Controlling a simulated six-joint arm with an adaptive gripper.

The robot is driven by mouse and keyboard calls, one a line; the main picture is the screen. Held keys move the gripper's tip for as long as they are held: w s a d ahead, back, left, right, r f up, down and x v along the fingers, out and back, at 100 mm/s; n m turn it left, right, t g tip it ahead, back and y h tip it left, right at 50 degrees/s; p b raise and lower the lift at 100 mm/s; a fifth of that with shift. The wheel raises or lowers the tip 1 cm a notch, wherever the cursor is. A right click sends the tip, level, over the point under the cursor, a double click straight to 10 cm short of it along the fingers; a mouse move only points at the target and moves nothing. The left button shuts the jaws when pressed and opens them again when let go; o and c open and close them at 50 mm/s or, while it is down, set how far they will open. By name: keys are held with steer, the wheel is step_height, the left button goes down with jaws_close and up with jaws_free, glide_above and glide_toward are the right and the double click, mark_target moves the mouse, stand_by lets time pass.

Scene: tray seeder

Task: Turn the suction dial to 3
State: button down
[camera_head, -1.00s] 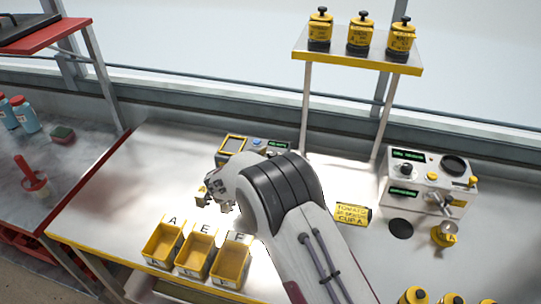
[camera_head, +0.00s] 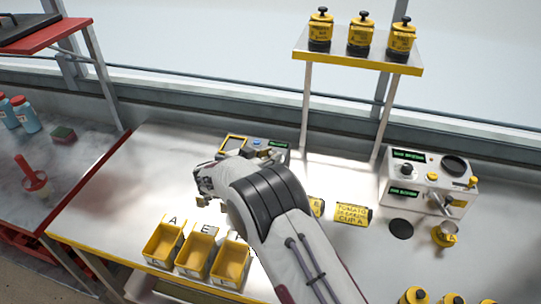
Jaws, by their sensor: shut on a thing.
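My gripper (camera_head: 210,198) is at the left middle of the bench, behind the yellow bins and in front of a small console (camera_head: 277,152). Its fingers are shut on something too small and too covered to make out. A black round dial (camera_head: 406,170) is on the front of the grey machine (camera_head: 385,190) at the right, between two green displays. My gripper is far to the left of it. I cannot read the dial's setting or tell whether it is the suction dial. My wrist covers part of the small console.
Yellow bins (camera_head: 165,243) stand at the bench's front edge. A yellow sign (camera_head: 352,215) lies right of my arm, close to a partly covered one. A shelf (camera_head: 350,59) with yellow jars stands behind. More yellow jars are at the lower right. The bench's left part is clear.

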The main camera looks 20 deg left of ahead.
steer(key=shift+w+a+r+m+g+h, duration=0.15)
steer(key=shift+m+g+h, duration=0.1)
steer(key=shift+m+h, duration=0.35)
steer(key=shift+w+d+r+m+g+h, duration=0.15)
steer(key=shift+m+g+h, duration=0.1)
steer(key=shift+m+h, duration=0.3)
steer(key=shift+s+a+m+h, duration=0.1)
steer(key=shift+a+m+h, duration=0.05)
steer(key=shift+m+h, duration=0.2)
steer(key=c, duration=1.8)
jaws_free()
steer(key=shift+s+f, duration=0.1)
steer(key=shift+f, duration=0.05)
steer(key=shift+s+a, duration=0.1)
steer(key=shift+s, duration=0.05)
steer(key=v, duration=1.1)
steer(key=shift+s+a+r, duration=0.1)
steer(key=shift+a+r, duration=0.1)
steer(key=shift+r, duration=0.15)
